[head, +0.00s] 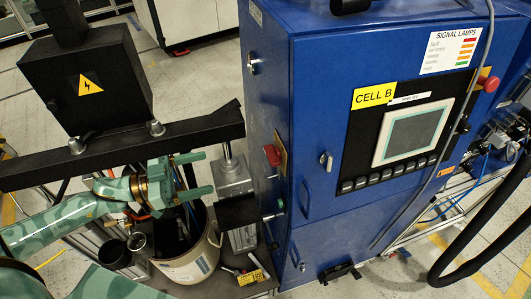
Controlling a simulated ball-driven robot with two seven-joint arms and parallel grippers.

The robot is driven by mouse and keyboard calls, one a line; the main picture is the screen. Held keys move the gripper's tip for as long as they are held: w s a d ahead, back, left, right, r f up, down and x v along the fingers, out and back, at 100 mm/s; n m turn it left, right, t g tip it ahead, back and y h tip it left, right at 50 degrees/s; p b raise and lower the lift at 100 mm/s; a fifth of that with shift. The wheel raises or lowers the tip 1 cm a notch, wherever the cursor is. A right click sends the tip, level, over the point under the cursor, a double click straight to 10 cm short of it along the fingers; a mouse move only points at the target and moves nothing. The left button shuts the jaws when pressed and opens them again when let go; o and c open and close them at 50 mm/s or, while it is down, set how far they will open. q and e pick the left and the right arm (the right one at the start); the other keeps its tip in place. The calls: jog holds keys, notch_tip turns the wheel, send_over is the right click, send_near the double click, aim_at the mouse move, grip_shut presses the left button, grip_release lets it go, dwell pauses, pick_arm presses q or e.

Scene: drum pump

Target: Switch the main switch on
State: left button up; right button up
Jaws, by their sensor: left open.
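The main switch looks to be the red knob (271,155) on a yellow plate, on the left side face of the blue cabinet (315,130). The knob is small here, and I cannot tell which way it is turned. My left gripper (208,172) is open and empty, left of the knob and apart from it. Its two green fingers point right, towards the cabinet's side face. My right gripper is not in view.
A grey metal block with a rod (233,180) stands between my left gripper and the cabinet. Below is a cream bucket (190,265) with hoses. A black beam (120,150) and black electrical box (85,80) lie behind.

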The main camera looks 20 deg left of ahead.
aim_at(272, 155)
pick_arm(q)
jog(key=p+x, duration=0.2)
jog(key=x, duration=1.4)
jog(key=c, duration=1)
